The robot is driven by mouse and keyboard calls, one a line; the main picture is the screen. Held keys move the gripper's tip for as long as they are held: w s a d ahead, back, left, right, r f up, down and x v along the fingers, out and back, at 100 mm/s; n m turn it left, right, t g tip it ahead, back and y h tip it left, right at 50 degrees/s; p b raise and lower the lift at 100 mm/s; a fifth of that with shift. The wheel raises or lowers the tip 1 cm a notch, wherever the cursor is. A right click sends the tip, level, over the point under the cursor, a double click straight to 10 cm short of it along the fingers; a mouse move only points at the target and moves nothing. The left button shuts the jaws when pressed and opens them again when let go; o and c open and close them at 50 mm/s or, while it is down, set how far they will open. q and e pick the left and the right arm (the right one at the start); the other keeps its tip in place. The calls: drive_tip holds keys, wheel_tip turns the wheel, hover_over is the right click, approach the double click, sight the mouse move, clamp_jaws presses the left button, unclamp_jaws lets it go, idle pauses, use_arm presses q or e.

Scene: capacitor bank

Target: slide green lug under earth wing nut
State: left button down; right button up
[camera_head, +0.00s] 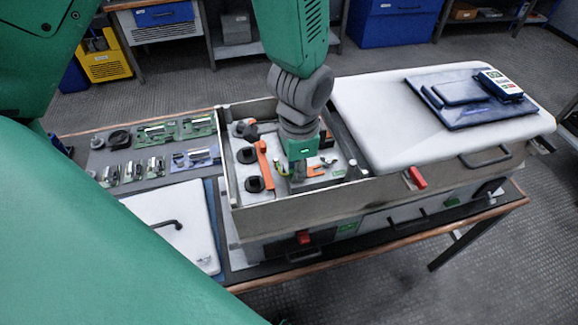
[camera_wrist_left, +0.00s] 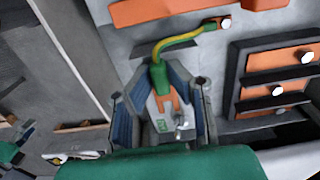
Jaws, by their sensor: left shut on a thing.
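My left gripper (camera_head: 298,176) points down into the open box, and its fingers also show in the left wrist view (camera_wrist_left: 166,100). It is shut on the green lug (camera_wrist_left: 158,78), whose orange forked end points toward the bottom of the picture. A yellow-green cable (camera_wrist_left: 180,40) runs from the lug up to an orange bar. The small silver earth wing nut (camera_wrist_left: 181,123) is just beyond the fork, near a green label (camera_wrist_left: 162,126). I cannot tell whether the fork touches it. In the head view the gripper hides lug and nut. My right gripper is not in view.
The metal box walls (camera_head: 300,205) surround the work area. Black-capped terminals (camera_head: 255,184) and an orange bar (camera_head: 264,165) stand to the left. Orange strips (camera_wrist_left: 275,60) lie right in the wrist view.

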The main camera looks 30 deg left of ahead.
use_arm(q)
drive_tip(key=shift+w+d, duration=0.6)
drive_tip(key=shift+d, duration=0.2)
